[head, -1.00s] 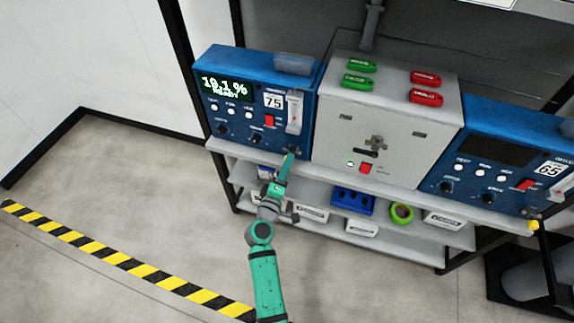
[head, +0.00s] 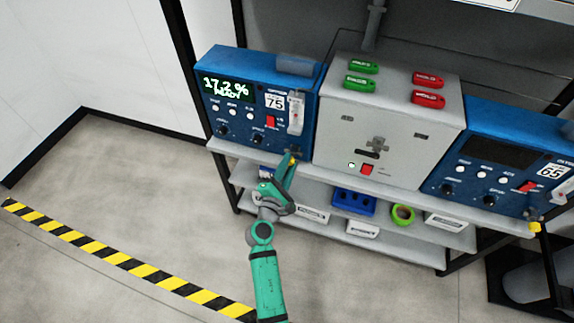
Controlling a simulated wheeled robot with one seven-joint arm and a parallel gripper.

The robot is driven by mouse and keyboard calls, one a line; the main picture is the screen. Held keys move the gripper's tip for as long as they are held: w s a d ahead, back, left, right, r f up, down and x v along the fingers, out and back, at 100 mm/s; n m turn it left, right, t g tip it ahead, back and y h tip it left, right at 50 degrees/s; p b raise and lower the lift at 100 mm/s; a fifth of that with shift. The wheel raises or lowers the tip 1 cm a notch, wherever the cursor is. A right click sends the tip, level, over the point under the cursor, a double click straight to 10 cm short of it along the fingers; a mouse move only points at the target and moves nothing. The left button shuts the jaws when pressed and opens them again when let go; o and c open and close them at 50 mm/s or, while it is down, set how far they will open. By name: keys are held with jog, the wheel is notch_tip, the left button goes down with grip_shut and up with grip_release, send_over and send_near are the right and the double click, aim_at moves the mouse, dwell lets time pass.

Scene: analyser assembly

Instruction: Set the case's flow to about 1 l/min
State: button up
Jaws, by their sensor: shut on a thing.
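The blue analyser case marked 75 (head: 215,135) stands at the left end of the shelf, its lit display (head: 226,88) reading about 17.2 % with a second line that looks like READY. A clear flow tube (head: 296,114) is on the right of its front; its scale and float are too small to read. My gripper (head: 291,163) is at the lower right of this case, just below the flow tube, shut on a small part there, likely the flow knob, which the fingers hide.
A grey box (head: 330,120) with green and red tags on top stands beside the case. Another blue case, marked 65 (head: 470,145), with a dark display, is at the right. The shelf edge (head: 400,185) runs below; boxes and a green tape roll (head: 402,214) lie underneath.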

jog(key=shift+s+f, duration=0.1)
grip_shut()
grip_release()
jog(key=o, duration=1.1)
jog(key=shift+c, duration=0.2)
jog(key=v, duration=1)
jog(key=shift+s+a, duration=0.15)
jog(key=shift+s, duration=0.25)
